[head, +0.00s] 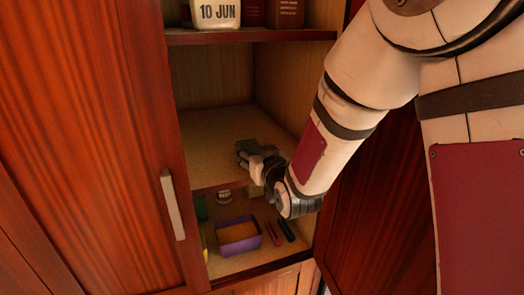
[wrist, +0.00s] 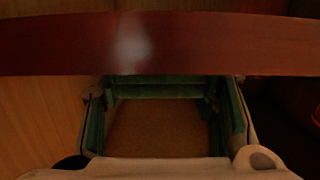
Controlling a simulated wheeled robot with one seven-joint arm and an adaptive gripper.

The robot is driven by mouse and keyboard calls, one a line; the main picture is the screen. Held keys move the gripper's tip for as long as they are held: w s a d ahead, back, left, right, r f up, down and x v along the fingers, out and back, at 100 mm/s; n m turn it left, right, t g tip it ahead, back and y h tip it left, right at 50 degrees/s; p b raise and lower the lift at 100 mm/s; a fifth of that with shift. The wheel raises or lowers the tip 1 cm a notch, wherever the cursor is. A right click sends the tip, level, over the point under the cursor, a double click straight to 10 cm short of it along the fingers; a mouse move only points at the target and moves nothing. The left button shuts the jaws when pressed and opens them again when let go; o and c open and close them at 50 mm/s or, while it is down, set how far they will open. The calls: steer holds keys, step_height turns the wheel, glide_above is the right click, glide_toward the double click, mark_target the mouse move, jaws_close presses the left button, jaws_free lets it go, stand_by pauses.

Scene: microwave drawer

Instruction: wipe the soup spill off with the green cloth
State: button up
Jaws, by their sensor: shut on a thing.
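The green cloth (head: 248,146) is a dark, folded piece held at the tip of my gripper (head: 256,158), inside the cabinet over the middle shelf (head: 212,150). In the wrist view the cloth (wrist: 158,89) spans between the two fingers of my gripper (wrist: 160,100), with green also along the inner side of each finger. The gripper is shut on the cloth. I cannot tell whether the cloth touches the shelf. I can make out no soup spill; part of the shelf is hidden behind my gripper and arm.
A dark red wooden edge (wrist: 225,45) crosses the wrist view close by. Above is an upper shelf (head: 245,36) with a date jar (head: 215,13). Below are a purple box (head: 238,236) and pens (head: 280,231). A door with a handle (head: 172,205) stands left.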

mark_target(225, 167)
steer(key=shift+s+a, duration=0.2)
steer(key=shift+a, duration=0.55)
steer(key=shift+s+a, duration=0.25)
steer(key=shift+a, duration=0.45)
steer(key=shift+s+a, duration=0.2)
steer(key=shift+a, duration=0.55)
steer(key=shift+s+a+f, duration=0.1)
steer(key=shift+s+a, duration=0.15)
steer(key=shift+a, duration=0.6)
steer(key=shift+s+a, duration=0.2)
steer(key=shift+a, duration=0.6)
steer(key=shift+r+p, duration=1.35)
steer(key=shift+r, duration=1.7)
steer(key=shift+r+p, duration=0.7)
steer(key=shift+r, duration=0.8)
steer(key=shift+s, duration=0.1)
